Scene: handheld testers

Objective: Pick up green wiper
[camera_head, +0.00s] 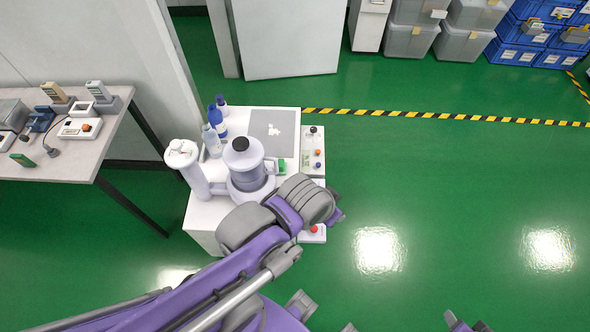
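A small green item (282,166), partly hidden by my arm, lies on the white bench (208,217) at the grey mat's lower right. Another small green piece (22,159) lies on the left table. I cannot tell which is the green wiper. My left arm reaches in from the lower left over the bench's front. Its gripper (336,214) is mostly hidden behind the wrist, near the bench's right edge, and its fingers are unclear. Only purple and grey tips, probably of my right gripper (466,324), show at the bottom edge.
The left table (85,165) carries handheld testers. Crates (515,54) stand at the back right. The green floor (450,190) at right is clear.

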